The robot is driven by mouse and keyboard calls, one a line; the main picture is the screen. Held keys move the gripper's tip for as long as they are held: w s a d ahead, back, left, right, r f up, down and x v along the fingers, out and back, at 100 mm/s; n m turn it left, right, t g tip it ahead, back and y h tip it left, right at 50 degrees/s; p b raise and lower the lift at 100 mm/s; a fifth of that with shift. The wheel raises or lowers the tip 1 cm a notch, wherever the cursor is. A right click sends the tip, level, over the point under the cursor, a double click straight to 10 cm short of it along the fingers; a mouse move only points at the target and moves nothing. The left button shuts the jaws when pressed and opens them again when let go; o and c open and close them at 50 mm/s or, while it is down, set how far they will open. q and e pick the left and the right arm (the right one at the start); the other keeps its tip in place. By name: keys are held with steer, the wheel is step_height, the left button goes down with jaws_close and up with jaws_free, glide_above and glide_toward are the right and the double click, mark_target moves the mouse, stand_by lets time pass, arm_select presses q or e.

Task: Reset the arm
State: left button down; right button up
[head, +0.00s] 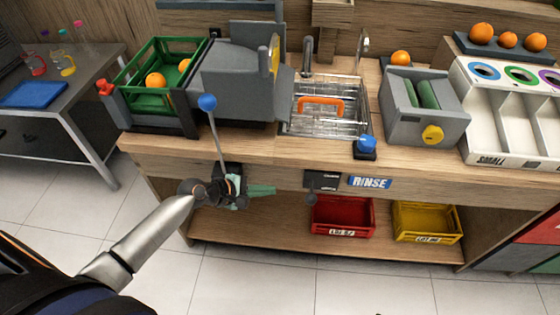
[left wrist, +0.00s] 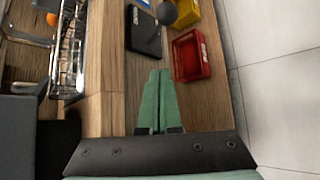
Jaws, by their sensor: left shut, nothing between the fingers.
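My left gripper (head: 262,190) is in front of the wooden counter's front edge, below the grey machine. Its green fingers lie together, shut and empty; they also show in the left wrist view (left wrist: 159,98). My left arm reaches in from the lower left of the head view. A lever with a blue ball knob (head: 207,102) stands just above and left of the gripper; whether they touch I cannot tell. My right gripper is not in view.
A green crate (head: 150,101) with oranges stands at the counter's left. A wire-rack sink (head: 347,126), a blue button (head: 366,143) and a grey roller box (head: 403,97) are to the right. A red bin (head: 343,216) and yellow bin (head: 427,222) sit on the lower shelf.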

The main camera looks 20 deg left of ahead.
arm_select(q)
steer(key=s+d+f+m+y, duration=0.2)
steer(key=s+f+m, duration=0.1)
steer(key=s+m, duration=0.6)
steer(key=s+d+f+m+y, duration=0.2)
steer(key=s+d+f+m, duration=0.1)
steer(key=s+m, duration=0.7)
steer(key=shift+d+f+m+y, duration=0.15)
steer(key=shift+f+m+y, duration=0.15)
steer(key=shift+f+m, duration=0.15)
stand_by(0.7)
